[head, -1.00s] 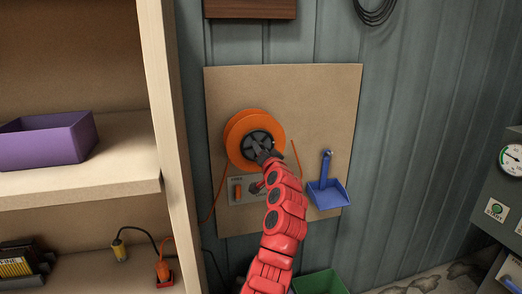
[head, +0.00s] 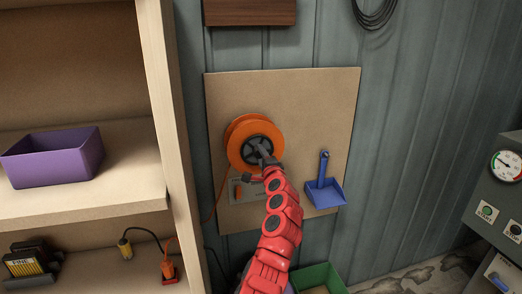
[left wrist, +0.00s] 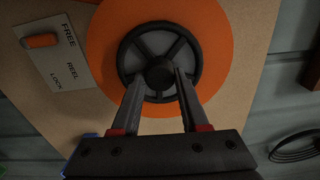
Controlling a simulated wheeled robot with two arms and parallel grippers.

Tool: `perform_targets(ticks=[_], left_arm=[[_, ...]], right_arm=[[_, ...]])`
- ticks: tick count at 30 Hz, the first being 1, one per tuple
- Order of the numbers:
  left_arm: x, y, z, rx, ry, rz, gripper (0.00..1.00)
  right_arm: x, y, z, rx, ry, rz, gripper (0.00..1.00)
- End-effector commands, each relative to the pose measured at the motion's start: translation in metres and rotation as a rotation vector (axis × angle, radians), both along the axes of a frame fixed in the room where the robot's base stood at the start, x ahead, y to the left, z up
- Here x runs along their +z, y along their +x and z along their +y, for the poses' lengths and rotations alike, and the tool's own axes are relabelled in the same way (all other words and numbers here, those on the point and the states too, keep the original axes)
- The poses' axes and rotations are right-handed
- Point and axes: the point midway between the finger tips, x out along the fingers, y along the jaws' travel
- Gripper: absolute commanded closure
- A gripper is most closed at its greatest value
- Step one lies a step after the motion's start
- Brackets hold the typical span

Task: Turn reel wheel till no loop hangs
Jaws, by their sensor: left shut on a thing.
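An orange reel (head: 234,137) hangs on a tan board. Its black spoked wheel (head: 249,137) faces me and also shows in the left wrist view (left wrist: 160,38). My left gripper (head: 264,153) is at the wheel, its fingers on either side of the centre hub (left wrist: 160,72) and shut on it. Orange cord (head: 221,196) runs down from the reel's left side. No loop shows right of the reel; my arm hides part of the board below. A plate (left wrist: 65,68) reads FREE, REEL, LOCK; its orange lever (left wrist: 40,41) lies by FREE. My right gripper is out of view.
A blue dustpan (head: 324,190) hangs right of my left arm. A green bin (head: 322,278) stands below. A wooden shelf post (head: 165,120) rises at left, with a purple box (head: 50,165) on the shelf. Grey machinery with a gauge (head: 507,166) stands at right.

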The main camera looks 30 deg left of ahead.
Motion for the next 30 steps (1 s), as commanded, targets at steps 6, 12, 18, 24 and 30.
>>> perform_targets(ticks=[6,12,18,24,30], left_arm=[[0.001,0.000,-0.001,-0.002,0.080,0.095,1.00],[-0.001,0.000,-0.001,-0.002,0.121,0.145,1.00],[-0.003,0.000,-0.001,-0.002,0.135,0.163,1.00],[-0.003,0.000,-0.001,-0.001,0.136,0.165,1.00],[-0.003,0.000,-0.001,-0.001,0.136,0.165,0.49]], right_arm=[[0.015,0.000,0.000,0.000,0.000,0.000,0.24],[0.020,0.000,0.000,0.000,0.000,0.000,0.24],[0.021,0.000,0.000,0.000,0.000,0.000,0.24],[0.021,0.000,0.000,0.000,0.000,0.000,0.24],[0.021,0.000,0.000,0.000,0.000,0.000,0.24]])
